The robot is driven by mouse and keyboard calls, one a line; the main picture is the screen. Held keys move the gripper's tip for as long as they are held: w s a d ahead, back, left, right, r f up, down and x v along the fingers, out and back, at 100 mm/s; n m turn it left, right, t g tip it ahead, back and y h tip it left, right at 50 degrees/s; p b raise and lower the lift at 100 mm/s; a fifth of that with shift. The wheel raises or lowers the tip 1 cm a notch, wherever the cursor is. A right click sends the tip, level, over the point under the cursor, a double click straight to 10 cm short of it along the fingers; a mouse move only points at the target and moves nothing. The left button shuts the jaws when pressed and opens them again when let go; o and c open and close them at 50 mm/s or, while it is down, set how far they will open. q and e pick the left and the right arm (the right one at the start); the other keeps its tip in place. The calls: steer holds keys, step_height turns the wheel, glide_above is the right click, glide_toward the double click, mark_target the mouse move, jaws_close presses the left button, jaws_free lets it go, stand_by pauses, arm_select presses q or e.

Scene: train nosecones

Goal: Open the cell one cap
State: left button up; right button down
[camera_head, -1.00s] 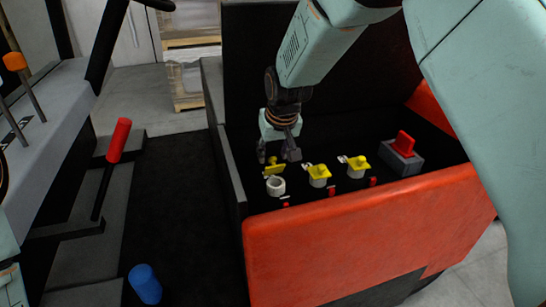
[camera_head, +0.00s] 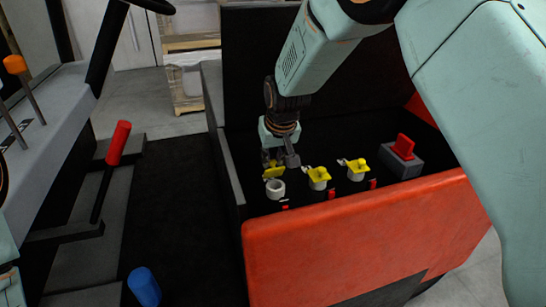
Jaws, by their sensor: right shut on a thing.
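Three white filler necks with yellow caps stand in a row inside the black bay behind the red panel. At the leftmost neck (camera_head: 275,189), the yellow cap (camera_head: 273,172) is tipped up behind the rim, and the round opening shows. My right gripper (camera_head: 280,164) reaches down from above and is shut on this cap, partly hiding it. The middle cap (camera_head: 318,174) and the right cap (camera_head: 357,165) sit over their necks. My left gripper is out of view.
A grey block with a red connector (camera_head: 403,147) stands right of the caps. The red panel (camera_head: 350,240) rises in front of the bay. At left are a red-handled lever (camera_head: 118,143) and a blue knob (camera_head: 144,286). Pallets (camera_head: 190,75) stand behind.

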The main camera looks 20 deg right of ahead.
steer(key=p, duration=0.1)
steer(key=g+p, duration=0.1)
steer(key=p, duration=0.1)
steer(key=shift+w+r, duration=0.2)
steer(key=shift+w, duration=0.15)
steer(key=shift+w+f+g+p, duration=0.15)
steer(key=shift+w+g+p, duration=0.55)
steer(key=shift+p, duration=0.7)
steer(key=shift+s, duration=0.15)
steer(key=c, duration=1.2)
jaws_free()
steer(key=shift+f, duration=0.1)
